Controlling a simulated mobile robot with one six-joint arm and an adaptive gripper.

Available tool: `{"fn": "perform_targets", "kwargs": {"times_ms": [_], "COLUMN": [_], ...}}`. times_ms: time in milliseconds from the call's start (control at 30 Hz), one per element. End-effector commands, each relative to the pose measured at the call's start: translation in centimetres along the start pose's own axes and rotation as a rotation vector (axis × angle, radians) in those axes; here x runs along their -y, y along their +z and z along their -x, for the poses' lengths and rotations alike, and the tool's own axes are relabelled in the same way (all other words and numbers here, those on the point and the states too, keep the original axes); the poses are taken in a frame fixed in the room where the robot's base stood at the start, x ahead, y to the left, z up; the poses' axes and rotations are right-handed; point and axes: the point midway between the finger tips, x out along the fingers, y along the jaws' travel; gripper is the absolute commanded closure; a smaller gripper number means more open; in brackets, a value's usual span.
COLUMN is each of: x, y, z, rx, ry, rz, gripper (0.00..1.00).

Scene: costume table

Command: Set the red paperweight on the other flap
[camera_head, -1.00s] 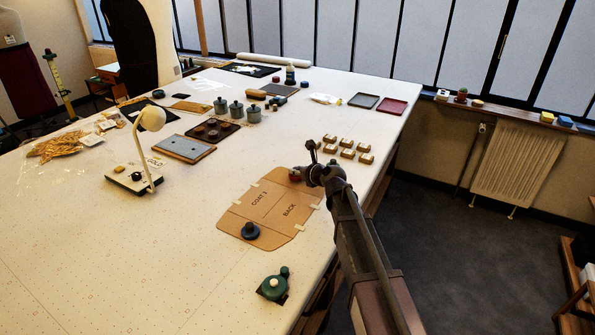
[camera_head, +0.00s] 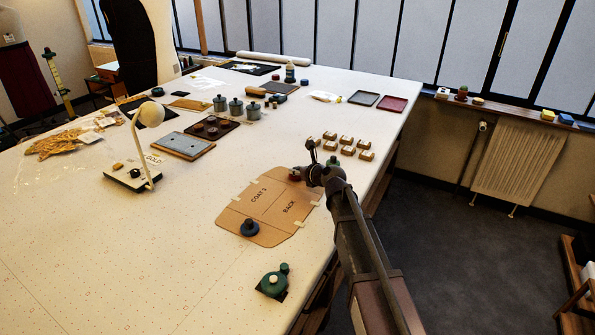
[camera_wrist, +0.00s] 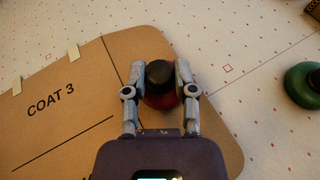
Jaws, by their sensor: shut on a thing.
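The red paperweight (camera_wrist: 160,102) has a dark knob (camera_wrist: 159,74) and sits between the fingers of my gripper (camera_wrist: 160,80), which is shut on it, over a corner of the brown card pattern (camera_wrist: 55,128). Whether it touches the card is unclear. In the head view a bit of the red paperweight (camera_head: 294,177) shows beside my gripper (camera_head: 306,176). The card pattern (camera_head: 240,205) is marked COAT 3 and BACK, with lines across it and tape at its edges. A dark blue paperweight (camera_head: 250,228) stands on its near flap.
A green paperweight (camera_wrist: 304,86) stands off the card in the wrist view. Several small blocks (camera_head: 346,140) sit behind my gripper. A lamp (camera_head: 150,115) stands left.

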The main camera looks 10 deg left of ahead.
Motion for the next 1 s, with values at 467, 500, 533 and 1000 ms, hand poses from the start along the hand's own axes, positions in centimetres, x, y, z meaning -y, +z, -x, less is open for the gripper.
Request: {"fn": "perform_targets", "kwargs": {"times_ms": [467,500,533,1000], "x": [0.03,0.03,0.03,0.0], "y": [-0.36,-0.36,-0.36,-0.03], "z": [-0.15,-0.15,-0.15,-0.02], "rx": [0.0,0.0,0.0,0.0], "ry": [0.0,0.0,0.0,0.0], "rz": [0.0,0.0,0.0,0.0], "gripper": [0.25,0.25,0.25,0.25]}}
